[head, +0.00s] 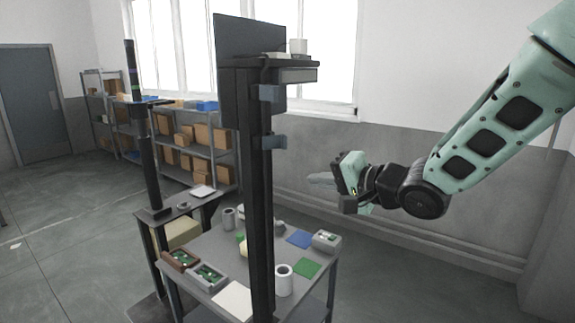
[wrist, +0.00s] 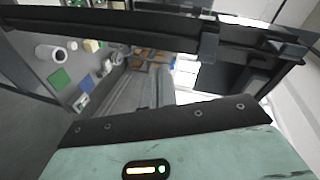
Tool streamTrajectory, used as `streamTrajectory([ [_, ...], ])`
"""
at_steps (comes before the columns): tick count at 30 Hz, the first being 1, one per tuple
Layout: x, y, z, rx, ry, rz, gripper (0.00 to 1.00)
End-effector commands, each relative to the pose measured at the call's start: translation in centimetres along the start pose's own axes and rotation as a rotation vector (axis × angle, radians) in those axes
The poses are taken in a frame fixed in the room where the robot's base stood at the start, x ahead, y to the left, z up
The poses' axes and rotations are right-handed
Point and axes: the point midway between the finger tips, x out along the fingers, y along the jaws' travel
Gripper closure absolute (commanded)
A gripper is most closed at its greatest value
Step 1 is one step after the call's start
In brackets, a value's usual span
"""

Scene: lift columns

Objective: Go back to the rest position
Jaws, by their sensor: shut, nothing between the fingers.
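My gripper (head: 322,181) is at the end of my mint-green arm, on the right side of the head view. It hangs in the air to the right of the black lift column (head: 261,190) and above the back right of the work table. Its fingers point left towards the column and are shut with nothing held. In the wrist view the grey fingers (wrist: 152,92) lie together, with the table off to the left.
The grey work table (head: 205,243) bears a white cup (head: 284,280), a green mat (head: 307,268), a blue mat (head: 299,239) and several small boxes. A dark monitor (head: 249,40) tops the column. Shelves with cartons (head: 201,135) stand behind. Floor to the right is clear.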

Motion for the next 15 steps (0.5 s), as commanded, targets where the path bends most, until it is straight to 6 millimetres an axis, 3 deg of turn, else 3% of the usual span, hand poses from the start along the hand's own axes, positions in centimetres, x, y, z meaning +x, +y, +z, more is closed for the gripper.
streamTrajectory([
  [1, 0.1, 2.8, 2.3, -0.089, 0.001, 0.087, 1.00],
  [5, -1.5, 8.0, 6.9, -0.328, -0.058, 0.339, 1.00],
  [8, -4.0, 12.1, 11.2, -0.500, -0.180, 0.519, 1.00],
  [12, -9.1, 17.3, 17.6, -0.716, -0.451, 0.715, 1.00],
  [15, -13.1, 20.0, 21.7, -0.833, -0.672, 0.792, 1.00],
])
